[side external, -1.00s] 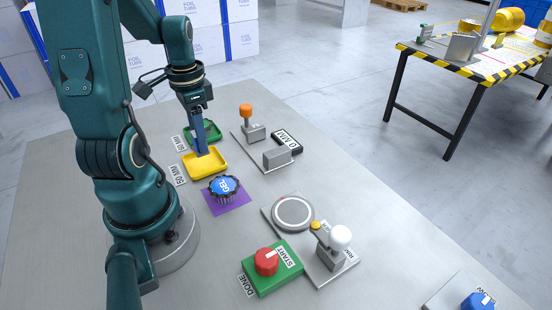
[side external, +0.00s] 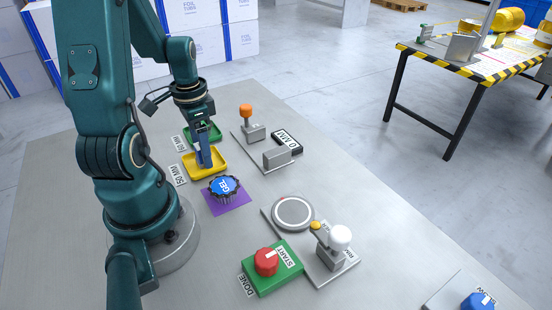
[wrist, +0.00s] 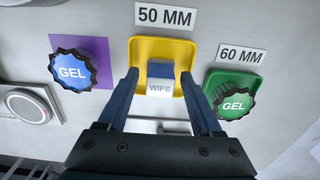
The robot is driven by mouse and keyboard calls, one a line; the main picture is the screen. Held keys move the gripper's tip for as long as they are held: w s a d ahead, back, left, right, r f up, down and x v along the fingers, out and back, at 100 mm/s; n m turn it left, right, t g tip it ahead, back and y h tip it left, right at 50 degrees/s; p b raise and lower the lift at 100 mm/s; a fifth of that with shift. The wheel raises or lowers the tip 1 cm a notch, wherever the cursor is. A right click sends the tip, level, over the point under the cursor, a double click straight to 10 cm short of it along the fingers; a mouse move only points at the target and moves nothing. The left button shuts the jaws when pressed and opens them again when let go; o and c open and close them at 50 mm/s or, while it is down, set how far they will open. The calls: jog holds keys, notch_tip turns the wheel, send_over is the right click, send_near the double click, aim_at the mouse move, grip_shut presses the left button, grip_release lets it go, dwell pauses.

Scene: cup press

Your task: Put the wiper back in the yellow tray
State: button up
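The wiper, a small block with a white "WIPE" face (wrist: 160,88) and a blue part, is over the yellow tray in the wrist view. The yellow tray (wrist: 163,46) lies under the "50 MM" label; it also shows in the side view (side external: 188,173). My gripper (wrist: 160,75) reaches down to the tray with its blue fingers apart, one on each side of the wiper. Yellow shows between the wiper and each finger, so it does not look clamped. In the side view my gripper (side external: 206,163) largely hides the wiper; its contact with the tray floor is unclear.
A green tray (side external: 214,133) labelled "60 MM" sits beside the yellow one and holds a green "GEL" cap (wrist: 234,103). A blue "GEL" cap (side external: 224,187) sits on a purple pad (side external: 237,204) close on the other side. An orange-knobbed lever (side external: 246,111) stands beyond the trays.

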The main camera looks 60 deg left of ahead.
notch_tip(320, 180, up, 12)
jog(key=w+d+r+t, duration=0.1)
jog(key=d+t, duration=0.4)
jog(key=d, duration=1.3)
jog(key=shift+w+d+r+t, duration=0.3)
jog(key=shift+r, duration=0.25)
